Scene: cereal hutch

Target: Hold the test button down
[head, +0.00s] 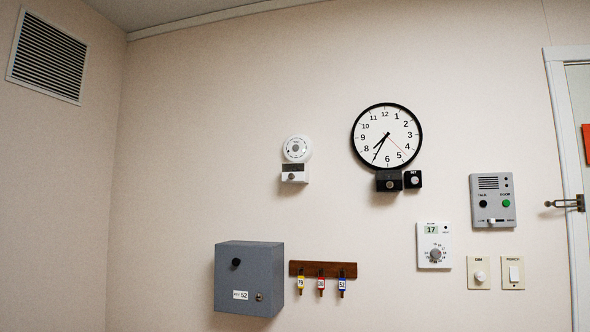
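No label reading "test" is legible in the head view, so I cannot tell for sure which control is the test button. A round white alarm-like device (297,149) with a grey centre is on the wall left of the clock. Neither of my grippers shows in this view, and nothing touches these devices.
A round clock (405,135) hangs to the right, with two black boxes (389,181) under it. A grey intercom (493,200), thermostat (434,245) and switch plates (513,273) are further right, beside a door frame (561,150). A grey cabinet (235,275) and key rack (338,269) are below.

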